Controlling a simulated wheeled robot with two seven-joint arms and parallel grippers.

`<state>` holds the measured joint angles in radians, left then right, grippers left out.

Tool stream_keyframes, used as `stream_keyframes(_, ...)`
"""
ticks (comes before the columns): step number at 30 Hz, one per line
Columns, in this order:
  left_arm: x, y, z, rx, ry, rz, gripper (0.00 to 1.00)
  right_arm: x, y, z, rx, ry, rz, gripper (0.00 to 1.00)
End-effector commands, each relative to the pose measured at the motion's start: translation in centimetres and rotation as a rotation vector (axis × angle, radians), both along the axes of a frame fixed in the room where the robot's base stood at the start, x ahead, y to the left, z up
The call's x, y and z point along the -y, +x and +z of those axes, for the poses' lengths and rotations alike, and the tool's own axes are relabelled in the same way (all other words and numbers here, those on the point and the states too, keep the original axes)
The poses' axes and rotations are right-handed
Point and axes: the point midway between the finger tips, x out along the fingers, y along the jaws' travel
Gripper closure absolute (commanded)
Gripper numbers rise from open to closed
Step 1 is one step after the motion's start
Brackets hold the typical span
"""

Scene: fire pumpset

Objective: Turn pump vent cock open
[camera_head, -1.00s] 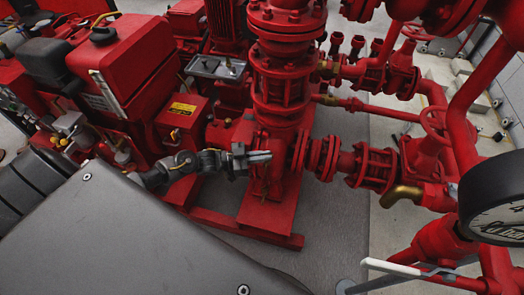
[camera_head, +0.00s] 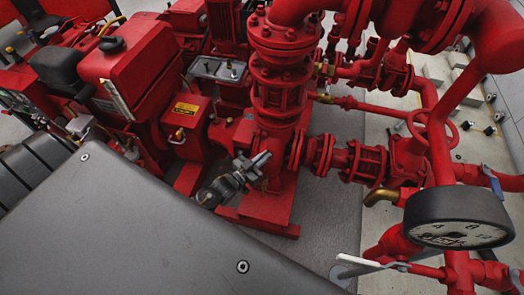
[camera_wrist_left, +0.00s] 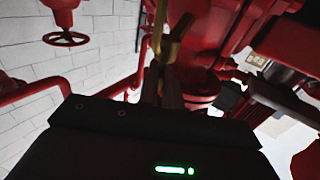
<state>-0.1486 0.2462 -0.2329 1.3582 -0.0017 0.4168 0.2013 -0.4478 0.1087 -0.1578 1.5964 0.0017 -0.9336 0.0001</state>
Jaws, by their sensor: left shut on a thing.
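My left gripper (camera_head: 259,161) is at the red pump body, beside the vertical flanged pipe, with its fingers pointing up and to the right. In the left wrist view the two dark fingers (camera_wrist_left: 165,86) are close together on a brass piece (camera_wrist_left: 172,48), which looks like the vent cock. The brass piece rises from between the fingertips towards the top of that view. In the head view the gripper hides most of the cock, so its handle angle cannot be told. My right gripper is in neither view.
A red pump pipe (camera_head: 280,90) stands just behind the gripper. A pressure gauge (camera_head: 458,219) and a white lever valve (camera_head: 347,262) are at the lower right. A red engine (camera_head: 130,65) is at the left. Grey floor is clear in front of the pump base.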

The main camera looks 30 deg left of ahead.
Motion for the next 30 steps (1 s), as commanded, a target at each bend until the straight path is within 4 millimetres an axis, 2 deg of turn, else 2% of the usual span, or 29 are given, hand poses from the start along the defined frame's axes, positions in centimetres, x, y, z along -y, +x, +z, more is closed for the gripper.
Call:
stream_keyframes(3,0.6,-0.2,0.1,-0.005,-0.009,0.109,1.0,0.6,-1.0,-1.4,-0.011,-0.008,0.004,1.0)
stream_keyframes(9,0.8,-0.1,-0.1,-0.004,-0.007,0.278,1.0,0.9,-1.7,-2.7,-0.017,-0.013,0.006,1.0)
stream_keyframes(19,1.0,0.0,-0.1,-0.001,-0.003,0.468,1.0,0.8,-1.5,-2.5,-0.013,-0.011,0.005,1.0)
stream_keyframes(30,1.0,0.1,-0.1,-0.001,-0.001,0.539,1.0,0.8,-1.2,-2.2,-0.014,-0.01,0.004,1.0)
